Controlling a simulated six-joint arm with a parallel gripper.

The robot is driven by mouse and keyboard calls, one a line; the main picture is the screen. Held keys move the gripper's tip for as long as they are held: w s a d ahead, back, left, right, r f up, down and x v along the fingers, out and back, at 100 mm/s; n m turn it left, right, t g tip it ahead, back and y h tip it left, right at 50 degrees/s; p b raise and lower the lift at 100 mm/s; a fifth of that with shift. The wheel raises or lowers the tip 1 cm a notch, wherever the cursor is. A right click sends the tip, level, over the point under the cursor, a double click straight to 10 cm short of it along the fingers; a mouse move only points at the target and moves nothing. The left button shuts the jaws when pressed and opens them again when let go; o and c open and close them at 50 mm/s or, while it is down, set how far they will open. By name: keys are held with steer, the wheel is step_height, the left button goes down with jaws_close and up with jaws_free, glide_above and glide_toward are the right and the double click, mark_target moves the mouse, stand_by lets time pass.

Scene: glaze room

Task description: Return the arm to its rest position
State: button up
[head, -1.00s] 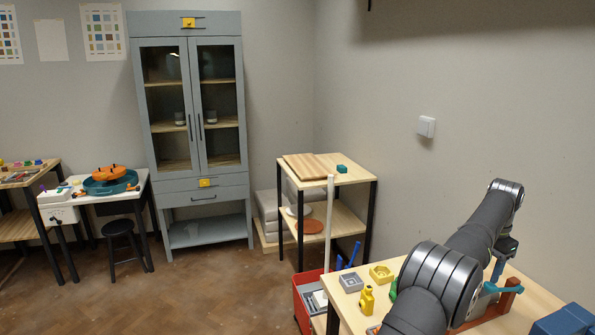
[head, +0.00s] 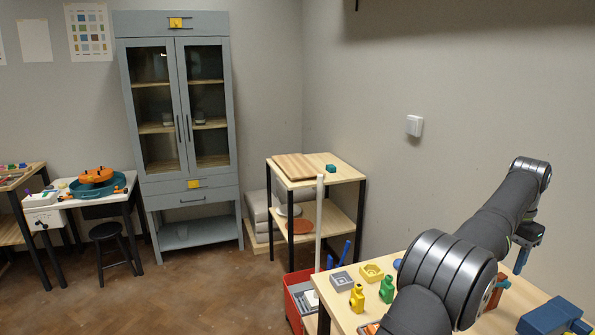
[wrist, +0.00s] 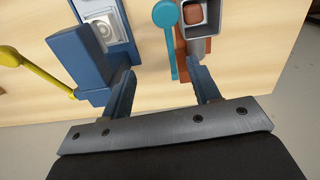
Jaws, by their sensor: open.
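My arm reaches over the wooden worktable (head: 398,275) at the lower right of the head view. My gripper (head: 522,262) hangs at its end, pointing down over the table. In the wrist view my gripper (wrist: 163,80) has its two blue-grey fingers spread, with nothing between them but bare tabletop below. Beyond the left finger is a blue fixture (wrist: 92,70) with a pale round part in it. Beyond the right finger are a teal lever (wrist: 167,40) and a grey square holder with a brown block (wrist: 194,12).
On the table are a grey block (head: 341,281), a yellow block (head: 371,272), a yellow bottle (head: 357,298), a green bottle (head: 387,289) and a blue box (head: 549,318). A yellow lever (wrist: 35,72) shows in the wrist view. A shelf stand (head: 318,172) and red cart (head: 296,300) stand left of it.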

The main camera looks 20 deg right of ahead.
steer(key=s+a, duration=0.5)
steer(key=s, duration=0.4)
steer(key=s+a, duration=0.6)
steer(key=s, duration=0.3)
steer(key=s+a+f, duration=0.4)
steer(key=s+a, duration=0.1)
steer(key=a, duration=0.4)
steer(key=s+a+f, duration=0.5)
steer(key=s+a, duration=0.1)
steer(key=a, duration=0.4)
steer(key=shift+f, duration=0.3)
